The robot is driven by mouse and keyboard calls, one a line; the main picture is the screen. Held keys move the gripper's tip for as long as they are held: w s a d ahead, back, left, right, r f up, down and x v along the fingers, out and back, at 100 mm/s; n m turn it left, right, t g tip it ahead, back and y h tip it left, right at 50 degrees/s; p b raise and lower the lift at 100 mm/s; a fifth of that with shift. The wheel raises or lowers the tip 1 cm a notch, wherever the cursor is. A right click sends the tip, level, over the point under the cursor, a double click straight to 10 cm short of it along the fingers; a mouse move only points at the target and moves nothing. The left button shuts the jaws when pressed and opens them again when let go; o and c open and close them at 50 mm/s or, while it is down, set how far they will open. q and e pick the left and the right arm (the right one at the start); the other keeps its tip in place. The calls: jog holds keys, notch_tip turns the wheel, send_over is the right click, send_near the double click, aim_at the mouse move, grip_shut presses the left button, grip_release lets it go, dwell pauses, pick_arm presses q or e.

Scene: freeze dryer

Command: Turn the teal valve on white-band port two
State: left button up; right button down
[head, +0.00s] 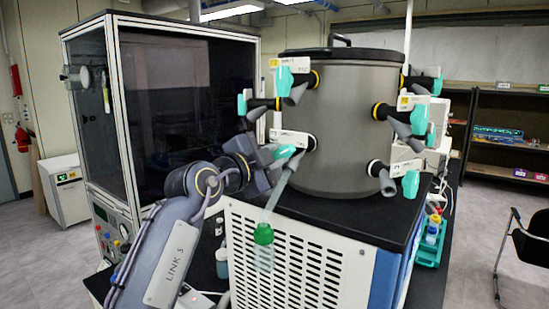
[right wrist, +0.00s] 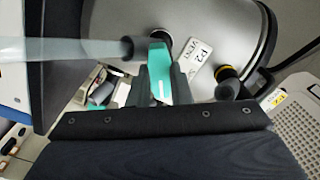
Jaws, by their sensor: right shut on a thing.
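The teal valve (head: 284,151) sits on a low port on the left of the grey drum (head: 345,130), beside a white label (head: 290,138). A translucent tube runs from this port down to a green-capped vial (head: 264,247). My left gripper is not in view.
Other ports with teal valves, such as the upper one (head: 284,81), ring the drum close to my gripper. A yellow-banded port (right wrist: 228,72) lies right of the label. A glass-fronted cabinet (head: 180,100) stands at left. Bottles in a teal rack (head: 431,240) stand at right.

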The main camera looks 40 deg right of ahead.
jog(key=shift+f+n+b, duration=0.2)
jog(key=shift+n+b, duration=0.6)
jog(key=shift+b, duration=0.15)
jog(key=n+b, duration=0.2)
jog(key=shift+n, duration=0.3)
jog(key=n+b, duration=0.1)
jog(key=n, duration=0.1)
jog(key=shift+n, duration=0.4)
jog(key=n, duration=0.2)
jog(key=shift+s+r+n+b, duration=0.1)
jog(key=shift+n+b, duration=0.2)
jog(key=shift+b, duration=0.1)
jog(key=n, duration=0.2)
jog(key=shift+n, duration=0.4)
jog(key=n, duration=0.3)
jog(key=shift+s+d+r+n, duration=0.1)
jog(key=shift+n, duration=0.2)
jog(key=n, duration=0.3)
jog(key=shift+n+p, duration=0.3)
jog(key=shift+p, duration=0.1)
jog(key=shift+n+p, duration=0.5)
jog(key=shift+n, duration=1.4)
